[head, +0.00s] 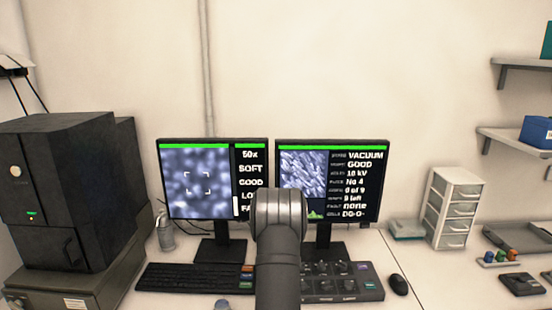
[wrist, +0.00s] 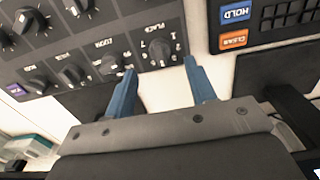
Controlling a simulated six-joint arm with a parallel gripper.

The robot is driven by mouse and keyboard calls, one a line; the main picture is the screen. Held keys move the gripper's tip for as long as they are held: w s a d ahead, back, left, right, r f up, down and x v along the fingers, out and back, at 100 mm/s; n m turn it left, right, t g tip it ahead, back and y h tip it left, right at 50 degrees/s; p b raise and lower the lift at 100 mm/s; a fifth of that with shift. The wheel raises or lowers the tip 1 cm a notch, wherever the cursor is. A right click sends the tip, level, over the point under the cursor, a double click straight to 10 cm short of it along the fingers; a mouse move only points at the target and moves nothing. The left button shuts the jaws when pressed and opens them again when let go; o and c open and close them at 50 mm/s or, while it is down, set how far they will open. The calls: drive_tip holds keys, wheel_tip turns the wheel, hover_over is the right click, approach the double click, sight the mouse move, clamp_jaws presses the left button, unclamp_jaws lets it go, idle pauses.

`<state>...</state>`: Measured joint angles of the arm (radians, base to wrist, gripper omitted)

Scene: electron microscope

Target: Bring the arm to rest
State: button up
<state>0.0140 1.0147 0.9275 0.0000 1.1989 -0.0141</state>
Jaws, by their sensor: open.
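My gripper (wrist: 160,90) shows in the wrist view with its two blue fingers apart and nothing between them. It is over the desk, near the gap between the knob panel (wrist: 95,50) and the keyboard (wrist: 265,25). I cannot tell its exact height above them. In the head view my arm rises in the middle, in front of the two monitors, and hides the gripper and part of the knob panel (head: 342,285).
The left monitor (head: 195,180) and right monitor (head: 335,180) stand behind the keyboard (head: 180,277). A mouse (head: 398,285) lies right of the panel. A dark microscope cabinet (head: 75,190) fills the left. A white drawer unit (head: 455,208) stands at right.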

wheel_tip(320, 180, up, 12)
wheel_tip(320, 180, down, 17)
drive_tip(key=shift+f, duration=0.15)
drive_tip(key=shift+n, duration=0.8)
drive_tip(key=n, duration=0.4)
drive_tip(key=shift+n, duration=0.3)
drive_tip(key=n, duration=0.6)
drive_tip(key=shift+n, duration=0.3)
drive_tip(key=shift+r, duration=1.55)
